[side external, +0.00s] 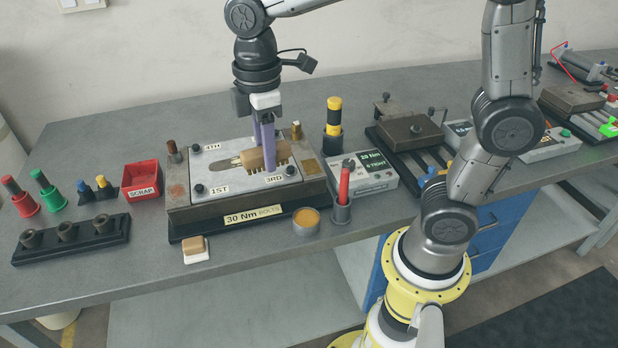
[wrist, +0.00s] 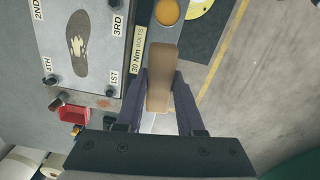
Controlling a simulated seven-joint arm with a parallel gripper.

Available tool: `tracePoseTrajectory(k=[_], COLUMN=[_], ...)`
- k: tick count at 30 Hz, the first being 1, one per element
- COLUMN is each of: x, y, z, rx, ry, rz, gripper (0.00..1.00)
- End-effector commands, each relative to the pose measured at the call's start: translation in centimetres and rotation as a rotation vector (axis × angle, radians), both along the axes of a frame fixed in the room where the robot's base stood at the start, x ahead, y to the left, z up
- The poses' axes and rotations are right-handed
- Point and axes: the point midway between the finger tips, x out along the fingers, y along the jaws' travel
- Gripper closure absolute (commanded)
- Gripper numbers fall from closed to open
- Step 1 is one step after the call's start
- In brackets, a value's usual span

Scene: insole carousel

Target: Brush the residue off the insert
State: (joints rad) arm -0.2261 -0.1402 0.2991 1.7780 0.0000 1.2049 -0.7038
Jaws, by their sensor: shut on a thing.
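My gripper (side external: 265,172) is shut on a wooden brush (side external: 253,159), also seen between the fingers in the wrist view (wrist: 163,75). Its bristles show beside the fingers in the side view. The insert is a dark insole-shaped area (wrist: 79,65) in the pale top plate (wrist: 95,88), with a pale yellow patch of residue (wrist: 77,46) on it. In the side view the brush and fingers cover part of the insert (side external: 222,164). In the wrist view the brush lies off the plate's front side, over the bench, apart from the insert.
The plate has corner bolts and labels 1ST to 4TH. An orange-filled round dish (side external: 306,220) and a white pad with a tan block (side external: 196,249) sit in front. A red scrap bin (side external: 140,180) stands left; a torque controller box (side external: 365,172) and holders stand right.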

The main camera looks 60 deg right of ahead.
Motion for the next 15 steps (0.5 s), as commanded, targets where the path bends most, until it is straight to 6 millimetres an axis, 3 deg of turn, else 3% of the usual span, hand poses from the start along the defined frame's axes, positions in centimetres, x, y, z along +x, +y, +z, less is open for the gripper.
tracePoseTrajectory(k=[1, 3, 9, 15], x=[2.3, 4.9, 11.7, 15.9], y=[-0.4, -0.9, -3.7, -6.8], z=[0.4, 0.7, 0.3, -2.0], rx=[0.000, 0.000, -0.001, 0.000], ry=[0.000, 0.003, 0.004, 0.002], rz=[-0.005, -0.008, -0.042, -0.108], gripper=[1.00, 1.00, 1.00, 1.00])
